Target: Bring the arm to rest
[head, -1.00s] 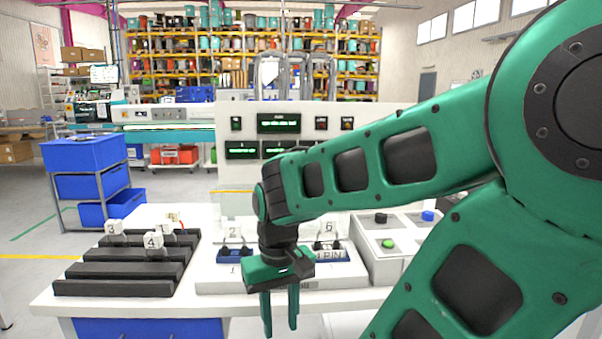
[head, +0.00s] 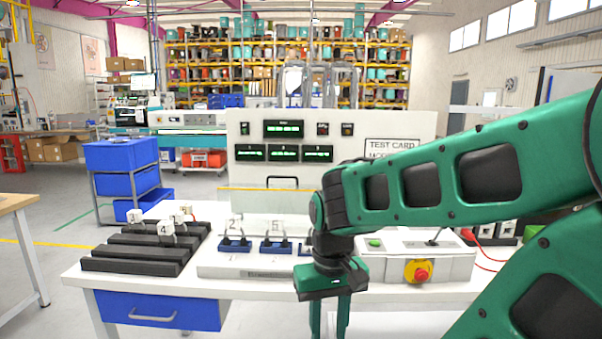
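My green arm comes in from the right of the head view and bends down to my gripper (head: 329,318). The gripper points down near the front edge of the white bench (head: 245,289). Its two green fingers stand apart with a gap between them and nothing seen in it. The lower ends of the fingers reach the bottom edge of the picture. The arm hides part of the test panel and of the bench's right side.
A black slotted rack (head: 140,252) with numbered tags stands at the bench's left. A test panel (head: 240,170) rises behind blue-based fixtures (head: 235,245). A box with a red button (head: 421,274) is at right. Blue bins (head: 120,155) stand on the floor at left.

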